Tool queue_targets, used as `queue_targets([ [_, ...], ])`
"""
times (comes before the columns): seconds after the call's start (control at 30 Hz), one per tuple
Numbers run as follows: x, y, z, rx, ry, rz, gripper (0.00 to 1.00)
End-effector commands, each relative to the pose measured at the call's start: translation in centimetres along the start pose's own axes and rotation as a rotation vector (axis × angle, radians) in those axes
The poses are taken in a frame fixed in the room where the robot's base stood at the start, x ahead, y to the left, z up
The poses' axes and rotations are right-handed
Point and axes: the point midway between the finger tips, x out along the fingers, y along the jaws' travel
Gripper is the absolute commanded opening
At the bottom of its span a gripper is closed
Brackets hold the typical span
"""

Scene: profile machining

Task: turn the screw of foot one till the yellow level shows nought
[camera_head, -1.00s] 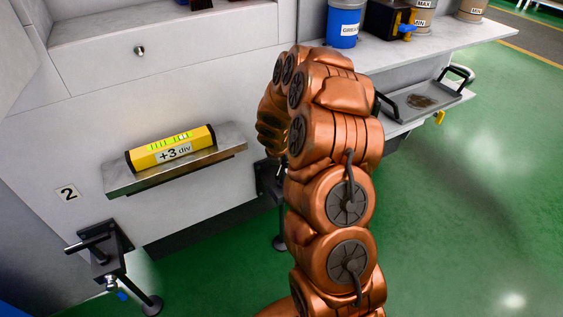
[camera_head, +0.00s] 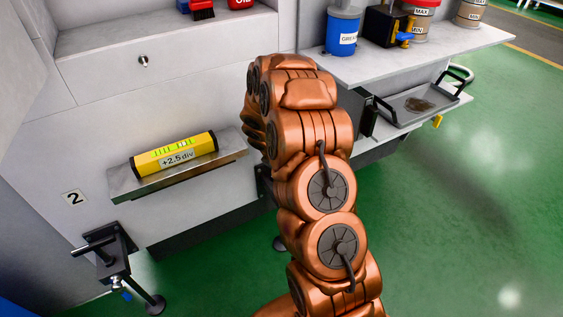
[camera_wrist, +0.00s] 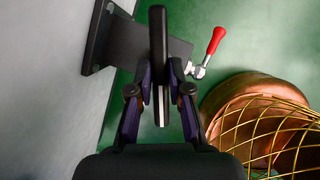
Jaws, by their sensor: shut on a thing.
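The yellow level (camera_head: 174,156) lies on a metal shelf (camera_head: 133,184) on the machine's side, and its label reads +2.5 div. In the wrist view, my gripper (camera_wrist: 160,90) is shut on a dark, narrow handle (camera_wrist: 158,35), seen nearly edge-on, at a foot's screw. Behind it is the foot's black bracket (camera_wrist: 122,45), fixed to the pale wall. A lever with a red grip (camera_wrist: 216,40) sticks out at the bracket's right. In the head view my arm hides the gripper and most of this foot.
Another foot (camera_head: 113,262) with a blue-tipped lever stands at lower left beside the label 2 (camera_head: 74,197). A side shelf (camera_head: 385,57) holds a blue grease tub (camera_head: 342,32) and other containers. A drip tray (camera_head: 420,104) juts out at right. Green floor lies open at right.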

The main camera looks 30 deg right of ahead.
Motion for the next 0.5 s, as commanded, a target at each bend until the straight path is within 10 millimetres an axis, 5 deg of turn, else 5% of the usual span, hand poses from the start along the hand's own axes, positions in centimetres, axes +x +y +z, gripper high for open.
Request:
queue_targets([
  [0.5,-0.11,0.35,0.06,0.455,0.001,-0.188,0.0],
])
